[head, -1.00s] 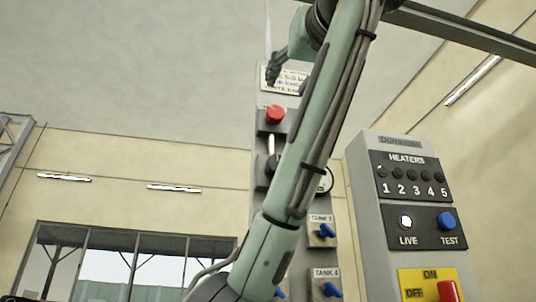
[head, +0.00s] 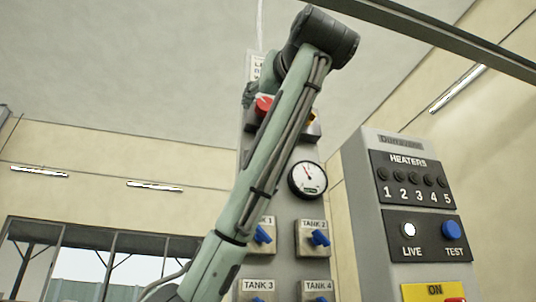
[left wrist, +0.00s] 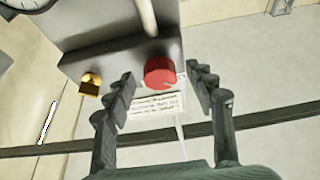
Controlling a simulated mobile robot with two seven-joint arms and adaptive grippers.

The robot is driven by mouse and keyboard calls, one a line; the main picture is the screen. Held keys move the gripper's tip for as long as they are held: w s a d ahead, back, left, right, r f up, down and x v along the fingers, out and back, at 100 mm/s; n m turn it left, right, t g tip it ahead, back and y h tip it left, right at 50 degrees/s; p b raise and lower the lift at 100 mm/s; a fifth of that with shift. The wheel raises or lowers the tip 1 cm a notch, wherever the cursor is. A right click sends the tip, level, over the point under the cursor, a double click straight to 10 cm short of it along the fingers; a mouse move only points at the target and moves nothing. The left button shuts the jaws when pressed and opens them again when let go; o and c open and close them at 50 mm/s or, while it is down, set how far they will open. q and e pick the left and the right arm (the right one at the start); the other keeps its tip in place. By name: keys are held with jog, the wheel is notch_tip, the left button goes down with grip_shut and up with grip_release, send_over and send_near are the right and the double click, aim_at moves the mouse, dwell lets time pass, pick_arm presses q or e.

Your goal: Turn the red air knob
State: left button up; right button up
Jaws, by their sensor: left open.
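The red air knob (head: 263,106) sits high on the grey pneumatic panel, partly hidden by my left gripper (head: 250,94) in the head view. In the left wrist view the red knob (left wrist: 160,72) shows between the two open fingers of my left gripper (left wrist: 163,90). The fingers are apart from each other, one on either side of the knob, with visible space beside it. I cannot tell whether they touch it. My left arm crosses in front of the panel in the head view. My right gripper is in neither view.
A brass fitting (left wrist: 91,84) sits beside the knob. A round gauge (head: 308,180) and blue tank valves, such as the Tank 2 valve (head: 319,238), are below. A heater cabinet (head: 372,240) stands to the right. A dark beam (head: 440,40) crosses the top right.

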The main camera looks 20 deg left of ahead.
pick_arm(q)
jog(key=shift+w+a+r, duration=0.1)
jog(key=shift+w+a, duration=0.05)
jog(key=shift+w, duration=0.05)
jog(key=c, duration=1.2)
